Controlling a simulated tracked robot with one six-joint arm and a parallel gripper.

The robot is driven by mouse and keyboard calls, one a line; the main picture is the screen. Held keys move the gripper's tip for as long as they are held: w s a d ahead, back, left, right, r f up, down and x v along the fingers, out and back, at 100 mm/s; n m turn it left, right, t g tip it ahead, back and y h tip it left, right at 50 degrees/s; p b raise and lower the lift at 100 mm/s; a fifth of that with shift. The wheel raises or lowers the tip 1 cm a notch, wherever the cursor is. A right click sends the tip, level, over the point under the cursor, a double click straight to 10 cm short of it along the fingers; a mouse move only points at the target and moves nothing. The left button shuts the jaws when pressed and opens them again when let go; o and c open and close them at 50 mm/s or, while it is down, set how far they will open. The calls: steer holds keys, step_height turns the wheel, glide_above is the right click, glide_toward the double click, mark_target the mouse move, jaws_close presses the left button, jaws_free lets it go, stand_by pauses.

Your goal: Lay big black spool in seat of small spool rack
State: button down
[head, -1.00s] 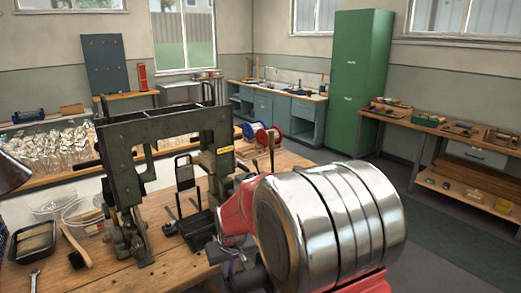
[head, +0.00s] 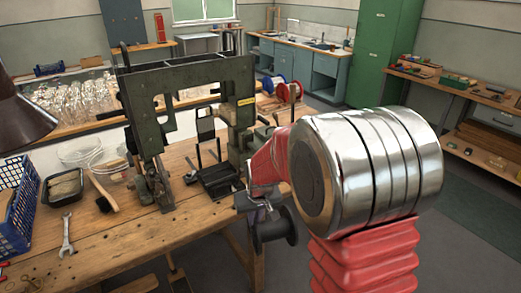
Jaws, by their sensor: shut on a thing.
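The big black spool (head: 275,231) hangs in the head view just off the bench's front right edge, with floor behind it. My gripper (head: 263,204) is shut on it from above; the fingertips are small and partly hidden by my own arm. A red spool and a blue spool (head: 273,84) sit at the bench's far right end, behind the green machine. They seem to rest in a low rack, probably the small spool rack, but its frame and any empty seat are too hidden to make out. The held spool is apart from them, nearer to me.
A green tufting machine (head: 190,90) stands on the wooden bench (head: 120,235), with a black tray fixture (head: 215,175) before it. A blue crate (head: 15,200), a black tray (head: 64,187), a brush (head: 104,193) and a wrench (head: 66,235) lie left. The bench's front middle is clear.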

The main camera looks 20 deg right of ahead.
steer(key=s+a+f, duration=0.1)
steer(key=f, duration=0.5)
steer(key=s+a+f, duration=0.1)
steer(key=s+f, duration=0.1)
steer(key=f, duration=0.5)
steer(key=shift+s+a+f, duration=0.15)
steer(key=shift+a, duration=0.1)
steer(key=shift+d, duration=0.1)
